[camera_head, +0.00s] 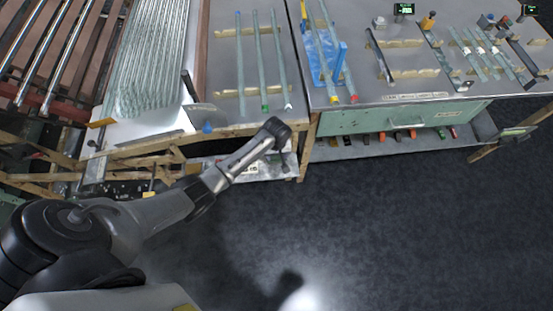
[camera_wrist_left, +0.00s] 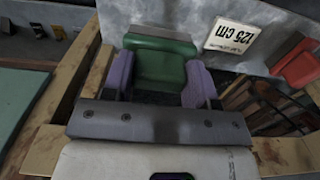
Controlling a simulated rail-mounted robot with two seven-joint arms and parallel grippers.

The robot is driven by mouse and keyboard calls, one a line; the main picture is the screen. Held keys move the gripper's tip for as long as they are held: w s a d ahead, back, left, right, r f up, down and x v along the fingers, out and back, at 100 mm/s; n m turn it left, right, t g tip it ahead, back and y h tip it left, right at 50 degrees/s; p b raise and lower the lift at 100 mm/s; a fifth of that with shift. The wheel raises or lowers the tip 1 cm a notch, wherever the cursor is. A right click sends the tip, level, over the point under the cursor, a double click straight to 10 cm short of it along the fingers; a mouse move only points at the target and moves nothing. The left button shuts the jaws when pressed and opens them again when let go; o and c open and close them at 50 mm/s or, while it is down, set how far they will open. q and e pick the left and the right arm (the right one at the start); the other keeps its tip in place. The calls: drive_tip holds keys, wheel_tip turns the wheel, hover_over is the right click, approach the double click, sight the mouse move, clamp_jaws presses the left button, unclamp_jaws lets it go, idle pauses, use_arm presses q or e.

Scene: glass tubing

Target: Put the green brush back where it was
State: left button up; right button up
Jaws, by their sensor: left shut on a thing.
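The green brush (camera_wrist_left: 165,64) shows in the left wrist view between the two purple finger pads of my left gripper (camera_wrist_left: 158,82). The gripper is shut on it, with a pad against each side. Only a broad green part shows; its other end is hidden. In the head view my left arm reaches up to the front edge of the middle bench, and its wrist (camera_head: 276,131) is there. The gripper's fingers and the brush cannot be made out in that view. My right gripper is in neither view.
In the head view, a low shelf (camera_head: 400,148) holds several coloured items under a green drawer (camera_head: 365,126). The dark floor is clear.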

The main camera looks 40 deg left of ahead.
sight(277, 159)
use_arm(q)
drive_tip(key=shift+f+b, duration=1.05)
drive_tip(key=shift+f, duration=0.95)
drive_tip(key=shift+f, duration=0.15)
drive_tip(key=o, duration=0.9)
